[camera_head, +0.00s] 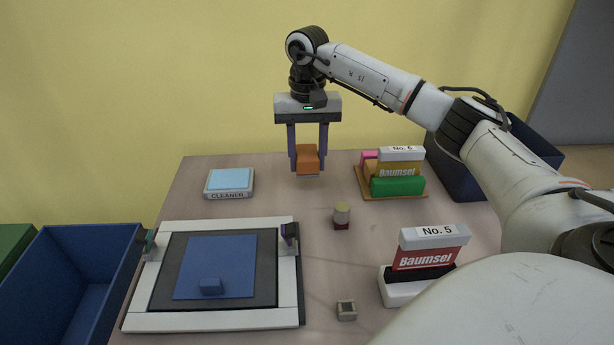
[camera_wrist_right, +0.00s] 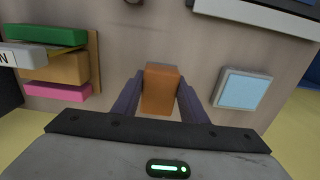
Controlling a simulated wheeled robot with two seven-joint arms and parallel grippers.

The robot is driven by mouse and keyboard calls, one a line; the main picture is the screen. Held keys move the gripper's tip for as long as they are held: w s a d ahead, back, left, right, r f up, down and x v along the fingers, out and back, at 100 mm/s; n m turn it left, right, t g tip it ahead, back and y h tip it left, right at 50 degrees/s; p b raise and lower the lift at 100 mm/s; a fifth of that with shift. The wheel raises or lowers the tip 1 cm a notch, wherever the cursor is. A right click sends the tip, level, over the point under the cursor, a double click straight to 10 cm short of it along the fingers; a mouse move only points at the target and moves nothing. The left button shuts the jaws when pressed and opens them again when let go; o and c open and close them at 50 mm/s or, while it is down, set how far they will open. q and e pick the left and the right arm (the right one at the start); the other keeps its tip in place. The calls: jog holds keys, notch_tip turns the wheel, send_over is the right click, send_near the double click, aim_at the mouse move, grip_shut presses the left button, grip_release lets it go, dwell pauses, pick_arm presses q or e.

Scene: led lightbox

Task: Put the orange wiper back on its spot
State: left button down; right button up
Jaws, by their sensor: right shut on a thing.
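The orange wiper (camera_head: 307,157) is a small orange block between the two fingers of my right gripper (camera_head: 307,165), near the back of the table. My right gripper is shut on it and points down. The wiper also shows between the fingertips in the right wrist view (camera_wrist_right: 160,90). I cannot tell whether the wiper touches the table. A pale blue pad on a grey base marked CLEANER (camera_head: 229,182) lies to the left of the wiper, apart from it. My left gripper is not in view.
A No. 6 stand with coloured blocks (camera_head: 398,187) is back right, a No. 5 stand (camera_head: 430,262) front right. Small blocks (camera_head: 341,216) stand mid-table. Blue bins (camera_head: 85,285) flank the table.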

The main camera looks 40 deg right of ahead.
aim_at(307, 189)
jog(key=shift+f, duration=2.35)
jog(key=shift+f, duration=0.1)
jog(key=o, duration=0.9)
jog(key=shift+o, duration=0.2)
notch_tip(307, 189, up, 12)
jog(key=shift+r+p, duration=0.15)
jog(key=shift+p, duration=0.25)
